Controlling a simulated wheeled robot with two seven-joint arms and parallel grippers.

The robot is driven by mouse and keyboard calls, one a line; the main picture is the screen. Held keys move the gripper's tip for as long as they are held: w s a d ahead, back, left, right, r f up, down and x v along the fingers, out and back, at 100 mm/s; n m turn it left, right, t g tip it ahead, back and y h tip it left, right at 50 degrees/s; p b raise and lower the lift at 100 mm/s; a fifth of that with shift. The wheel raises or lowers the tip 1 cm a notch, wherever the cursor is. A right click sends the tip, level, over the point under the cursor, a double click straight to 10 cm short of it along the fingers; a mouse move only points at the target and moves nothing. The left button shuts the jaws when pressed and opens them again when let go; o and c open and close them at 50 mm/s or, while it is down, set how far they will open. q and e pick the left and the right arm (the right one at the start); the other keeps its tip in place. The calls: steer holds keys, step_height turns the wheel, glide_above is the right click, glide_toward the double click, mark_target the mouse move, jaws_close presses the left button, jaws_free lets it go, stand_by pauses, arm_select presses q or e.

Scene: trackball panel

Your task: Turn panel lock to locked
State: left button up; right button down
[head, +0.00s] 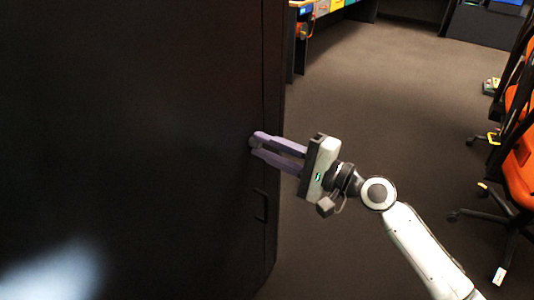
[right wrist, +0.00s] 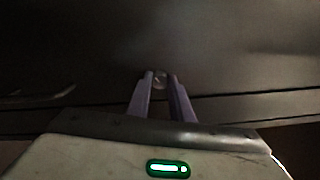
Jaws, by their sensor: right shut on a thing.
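The dark panel (head: 130,130) fills the left of the head view. The panel lock is a small round piece, seen between my right fingertips in the right wrist view (right wrist: 160,79). My right gripper (head: 254,143) reaches in from the right with its purple fingers at the panel's right edge. Its fingertips are shut on the lock, one on each side. The fingers hide most of the lock in the head view, and I cannot read which way it is turned. My left gripper is not in view.
A dark handle (head: 261,205) sits on the panel below the lock. Orange chairs (head: 520,165) stand at the far right. A desk with coloured drawers (head: 320,10) is at the back. The grey floor (head: 400,100) between is clear.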

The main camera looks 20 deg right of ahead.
steer(key=shift+f+n+b, duration=0.2)
steer(key=shift+n+b, duration=0.35)
steer(key=shift+n, duration=0.35)
steer(key=n+b, duration=0.1)
steer(key=n, duration=0.1)
steer(key=shift+n+b, duration=0.4)
steer(key=n+b, duration=0.2)
steer(key=n, duration=0.1)
steer(key=shift+n, duration=0.3)
steer(key=shift+n+b, duration=0.5)
steer(key=shift+n, duration=0.5)
steer(key=shift+r+n, duration=0.1)
steer(key=shift+n, duration=0.5)
steer(key=shift+b, duration=0.3)
steer(key=c, duration=1.6)
jaws_free()
